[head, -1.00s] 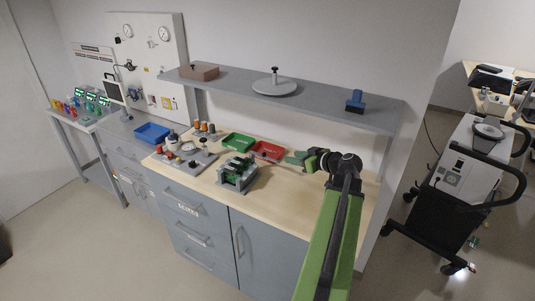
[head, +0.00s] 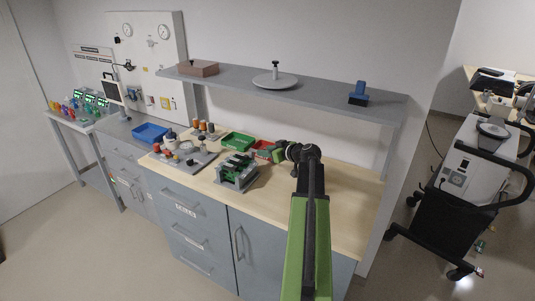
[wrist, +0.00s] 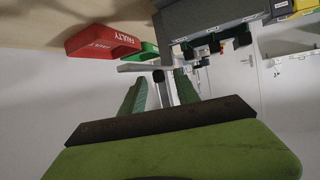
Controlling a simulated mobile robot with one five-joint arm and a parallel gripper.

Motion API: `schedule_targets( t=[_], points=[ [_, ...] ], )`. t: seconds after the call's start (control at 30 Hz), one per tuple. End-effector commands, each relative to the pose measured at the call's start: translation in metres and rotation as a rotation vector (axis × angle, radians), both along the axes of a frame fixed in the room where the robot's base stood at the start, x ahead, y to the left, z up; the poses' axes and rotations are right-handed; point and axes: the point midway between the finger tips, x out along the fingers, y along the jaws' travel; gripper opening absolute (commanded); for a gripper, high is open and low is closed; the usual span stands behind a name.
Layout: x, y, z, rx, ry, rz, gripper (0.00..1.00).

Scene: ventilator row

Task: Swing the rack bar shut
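The rack (head: 237,172) is a small grey frame holding green boards, standing near the front edge of the wooden worktop. Its bar is too small in the head view to tell its angle. My gripper (head: 266,154) is above the worktop, to the right of the rack and beside the red tray, which it partly hides. In the wrist view its two green fingers (wrist: 160,82) are apart. A pale grey bar (wrist: 137,68) with a dark end shows near the fingertips; I cannot tell whether it touches them.
The red tray marked FAULTY (wrist: 102,42) and a green tray (head: 238,140) lie behind the rack. A grey fixture plate (head: 187,160) with knobs stands to its left. A grey shelf (head: 320,88) runs above. The worktop's right part (head: 345,200) is clear.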

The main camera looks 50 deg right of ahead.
Motion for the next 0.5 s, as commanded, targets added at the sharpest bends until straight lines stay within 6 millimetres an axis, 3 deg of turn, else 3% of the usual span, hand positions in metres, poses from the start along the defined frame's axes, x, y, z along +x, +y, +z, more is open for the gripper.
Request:
schedule_targets(
  t=[0.13,0.43,0.5],
  points=[
    [-0.0005,-0.0001,0.0004,0.0,0.0,0.0,0.38],
    [-0.001,-0.0004,0.0004,0.0,0.0,-0.001,0.0],
    [-0.0011,-0.0005,0.0003,0.0,0.0,-0.001,0.0]
  ],
)
